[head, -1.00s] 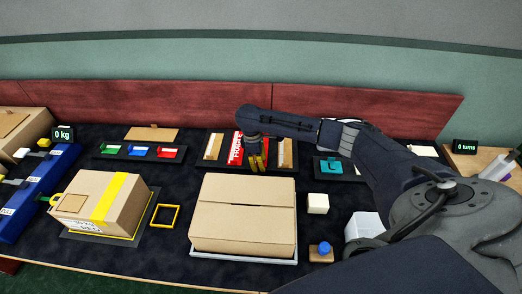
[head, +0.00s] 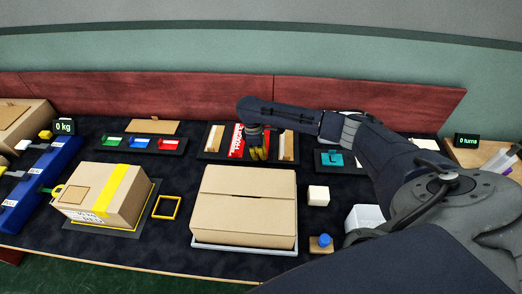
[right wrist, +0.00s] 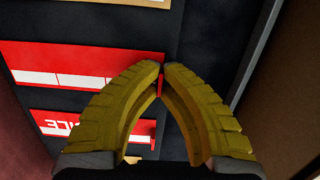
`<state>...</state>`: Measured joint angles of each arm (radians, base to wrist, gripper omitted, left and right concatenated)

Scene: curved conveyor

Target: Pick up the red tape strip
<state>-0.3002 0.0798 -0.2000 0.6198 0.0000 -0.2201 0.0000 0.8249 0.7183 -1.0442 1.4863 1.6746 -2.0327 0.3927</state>
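My right gripper (head: 258,155) is over the dark tray holding the red strips, with its arm coming in from the right. In the right wrist view its two yellow fingers (right wrist: 162,68) meet almost at the tips, with a thin sliver of red between them. A red tape strip (right wrist: 60,62) with a white band runs from the left to these fingertips. Its end is partly hidden by the fingers. A red label with white letters (right wrist: 80,127) lies beside it. It also shows in the head view (head: 236,141). My left gripper is not in view.
A closed cardboard box (head: 243,210) stands in front of the tray. A taped box (head: 95,195) is at the left. A tray with green, blue and red pieces (head: 140,143) is left of the gripper. A white cube (head: 318,195) stands to the right.

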